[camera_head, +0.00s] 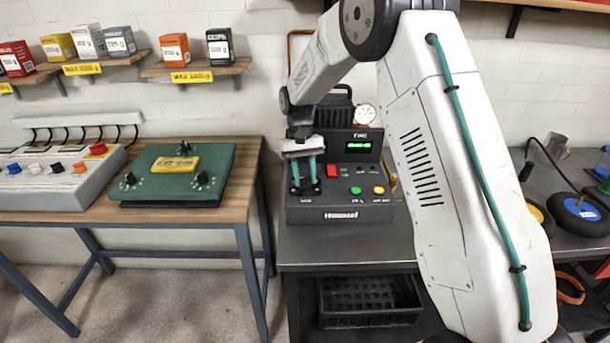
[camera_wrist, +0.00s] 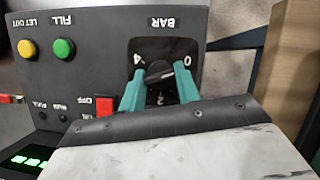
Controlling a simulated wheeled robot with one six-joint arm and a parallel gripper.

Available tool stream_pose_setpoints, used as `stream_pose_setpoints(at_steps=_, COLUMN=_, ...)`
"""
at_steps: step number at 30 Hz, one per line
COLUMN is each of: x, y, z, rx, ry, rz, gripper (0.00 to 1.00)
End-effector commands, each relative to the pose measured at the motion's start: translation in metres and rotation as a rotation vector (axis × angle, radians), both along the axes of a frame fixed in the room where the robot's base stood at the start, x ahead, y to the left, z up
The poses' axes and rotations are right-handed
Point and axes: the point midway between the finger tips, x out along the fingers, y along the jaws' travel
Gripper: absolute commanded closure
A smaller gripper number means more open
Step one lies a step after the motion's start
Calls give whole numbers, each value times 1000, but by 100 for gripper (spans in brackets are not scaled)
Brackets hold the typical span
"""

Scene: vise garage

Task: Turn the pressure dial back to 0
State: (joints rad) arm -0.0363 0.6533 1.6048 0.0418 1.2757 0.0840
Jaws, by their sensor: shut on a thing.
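The pressure dial's black knob (camera_wrist: 159,72) stands on a dark panel marked BAR, seen upside down in the wrist view. The marks 0, 2 and 4 show around it. My gripper (camera_wrist: 158,84) has its two teal fingers closed on either side of the knob. Where the knob points is hard to tell. In the head view my gripper (camera_head: 305,180) reaches down to the left part of the dark compressor unit (camera_head: 340,215), and the fingers mostly hide the dial.
The unit also bears a red switch (camera_head: 331,172), a green button (camera_head: 355,190), a yellow button (camera_head: 379,190), a lit green display (camera_head: 359,145) and a round gauge (camera_head: 365,114). A green box with knobs (camera_head: 170,190) sits on the wooden table to the left.

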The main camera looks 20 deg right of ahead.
Motion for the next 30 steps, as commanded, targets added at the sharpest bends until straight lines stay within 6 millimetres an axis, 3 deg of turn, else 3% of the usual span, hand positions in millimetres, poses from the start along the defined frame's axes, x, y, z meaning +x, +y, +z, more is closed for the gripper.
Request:
stream_pose_setpoints(at_steps=10, x=1, y=1, z=1, rx=0, ry=-3, rz=139, gripper=91)
stream_pose_setpoints(at_steps=26, x=1, y=1, z=1, rx=0, ry=-4, rz=162, gripper=91)
stream_pose_setpoints(at_steps=27, x=1, y=1, z=1, rx=0, ry=-4, rz=162, gripper=62)
stream_pose_setpoints(at_steps=29, x=1, y=1, z=1, rx=0, ry=-3, rz=161, gripper=47)
stream_pose_setpoints(at_steps=30, x=1, y=1, z=1, rx=0, ry=-3, rz=161, gripper=47)
